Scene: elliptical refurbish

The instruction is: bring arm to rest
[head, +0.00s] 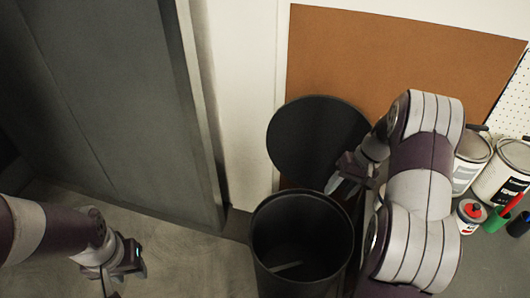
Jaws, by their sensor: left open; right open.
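My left arm comes in at the lower left. Its gripper (108,284) points down over the floor, is open, and is partly cut off by the bottom edge. My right arm is bent at the right. Its gripper (338,186) is open and points left and down, near the rim of a black bin (262,245) in the picture. I see nothing between the fingers. The bin is open at the top, and a pale thin object (287,266) lies inside it.
A round black lid (305,140) leans upright behind the bin against a brown board (400,50). Paint cans (503,178), a small red-capped bottle (470,213) and markers (498,220) stand right of my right arm. A grey door (110,100) fills the left. Floor (190,270) left of the bin is clear.

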